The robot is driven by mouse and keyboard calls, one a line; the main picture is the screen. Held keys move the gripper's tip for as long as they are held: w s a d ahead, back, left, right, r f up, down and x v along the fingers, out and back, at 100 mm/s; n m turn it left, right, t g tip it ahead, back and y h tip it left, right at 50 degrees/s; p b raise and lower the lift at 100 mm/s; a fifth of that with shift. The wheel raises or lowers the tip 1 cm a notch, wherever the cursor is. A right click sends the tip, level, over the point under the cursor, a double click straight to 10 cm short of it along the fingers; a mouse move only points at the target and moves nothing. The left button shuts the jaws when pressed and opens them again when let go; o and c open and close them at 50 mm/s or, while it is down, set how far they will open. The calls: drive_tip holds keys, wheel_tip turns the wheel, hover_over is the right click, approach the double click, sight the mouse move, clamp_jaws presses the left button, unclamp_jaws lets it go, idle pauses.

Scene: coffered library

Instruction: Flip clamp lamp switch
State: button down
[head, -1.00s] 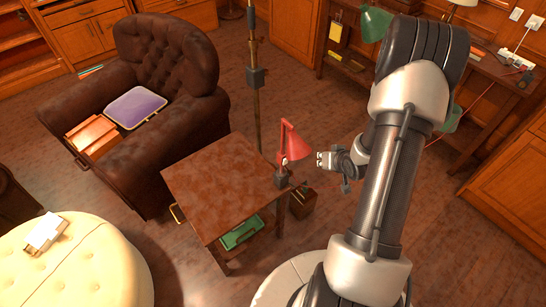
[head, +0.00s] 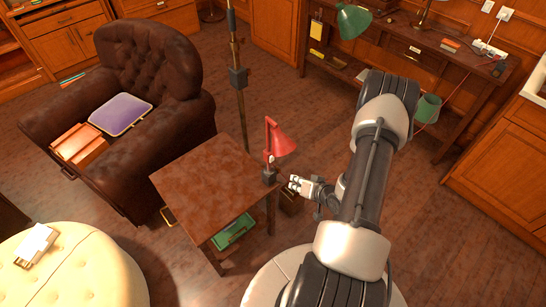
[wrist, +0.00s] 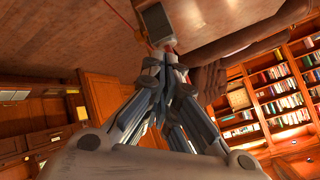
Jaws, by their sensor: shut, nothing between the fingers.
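The red clamp lamp (head: 281,143) stands at the right corner of the small side table (head: 205,180). Its dark clamp body (head: 269,176) sits at the table edge. My gripper (head: 292,184) is just right of the clamp body, at about its height, pointing left toward it. In the wrist view my gripper (wrist: 167,50) is shut and empty. Its fingertips lie just below a dark block with a grey face (wrist: 154,24), which looks like the lamp's clamp body. I cannot tell whether they touch it. The switch itself is too small to make out.
A brown leather armchair (head: 150,65) stands behind the table at left, and a cream ottoman (head: 85,270) is at front left. A floor lamp pole (head: 239,100) rises behind the table. A dark box is on the floor partly behind my gripper. A desk (head: 410,50) stands at back right.

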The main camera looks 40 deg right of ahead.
drive_tip(key=w+r, duration=0.1)
drive_tip(key=w, duration=0.7)
drive_tip(key=shift+w+a, duration=0.25)
drive_tip(key=shift+a, duration=0.1)
drive_tip(key=shift+w, duration=0.15)
idle(1.0)
drive_tip(key=shift+w+r, duration=0.1)
drive_tip(key=shift+w, duration=0.2)
drive_tip(key=shift+w, duration=0.3)
idle(0.5)
drive_tip(key=shift+s, duration=0.1)
drive_tip(key=shift+s, duration=0.7)
drive_tip(key=s, duration=0.5)
drive_tip(key=shift+d+f, duration=0.2)
drive_tip(key=shift+f, duration=0.15)
